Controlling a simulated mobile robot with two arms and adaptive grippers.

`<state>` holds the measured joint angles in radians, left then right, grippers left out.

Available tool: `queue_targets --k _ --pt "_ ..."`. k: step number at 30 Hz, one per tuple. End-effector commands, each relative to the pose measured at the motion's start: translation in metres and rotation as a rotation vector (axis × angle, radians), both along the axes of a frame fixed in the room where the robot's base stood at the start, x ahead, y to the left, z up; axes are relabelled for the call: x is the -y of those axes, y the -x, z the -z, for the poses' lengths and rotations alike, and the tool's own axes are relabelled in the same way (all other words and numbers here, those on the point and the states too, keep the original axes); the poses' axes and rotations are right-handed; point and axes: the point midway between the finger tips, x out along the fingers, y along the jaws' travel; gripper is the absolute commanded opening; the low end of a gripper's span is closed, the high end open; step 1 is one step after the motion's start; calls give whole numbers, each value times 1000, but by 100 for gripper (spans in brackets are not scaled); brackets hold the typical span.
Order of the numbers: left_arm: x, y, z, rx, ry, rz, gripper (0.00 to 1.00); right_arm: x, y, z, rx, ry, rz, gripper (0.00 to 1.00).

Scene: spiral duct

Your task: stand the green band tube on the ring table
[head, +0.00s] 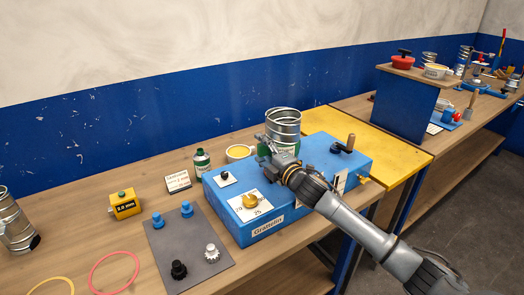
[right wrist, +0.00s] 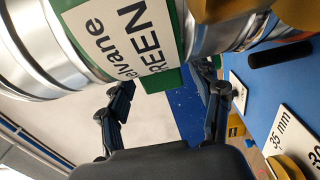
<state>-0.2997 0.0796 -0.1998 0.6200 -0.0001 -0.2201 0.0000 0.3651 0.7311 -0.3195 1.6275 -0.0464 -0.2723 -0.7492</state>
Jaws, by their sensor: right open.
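The green band tube (head: 283,126) is ribbed silver metal with a green band low on it. It is upright over the back of the blue machine box (head: 325,165). In the right wrist view the tube (right wrist: 50,45) lies across the top, its green label reading "GREEN", with brass parts at its right end. My right gripper (head: 272,150) is at the tube's lower part, fingers open towards it; it also shows in the right wrist view (right wrist: 168,80). I cannot tell whether the fingers touch the tube. My left gripper is not in view. I cannot tell which surface is the ring table.
A green-white bottle (head: 202,163) and a round tub (head: 239,153) stand behind the box. A grey mat (head: 190,252) with blue and black knobs is left of it. Another metal tube (head: 14,222) leans far left. A yellow tabletop (head: 375,150) is right.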

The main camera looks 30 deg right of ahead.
Motion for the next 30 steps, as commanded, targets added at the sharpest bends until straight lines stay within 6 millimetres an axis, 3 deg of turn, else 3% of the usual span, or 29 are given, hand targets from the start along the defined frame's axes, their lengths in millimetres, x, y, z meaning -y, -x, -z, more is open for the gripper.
queue_targets --k 7,21,30 --pt "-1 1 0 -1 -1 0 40 1 10 3 -5 0 0 65" --pt "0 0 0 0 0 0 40 5 70 2 -3 0 0 65" --pt "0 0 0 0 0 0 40 6 80 0 0 0 0 65"
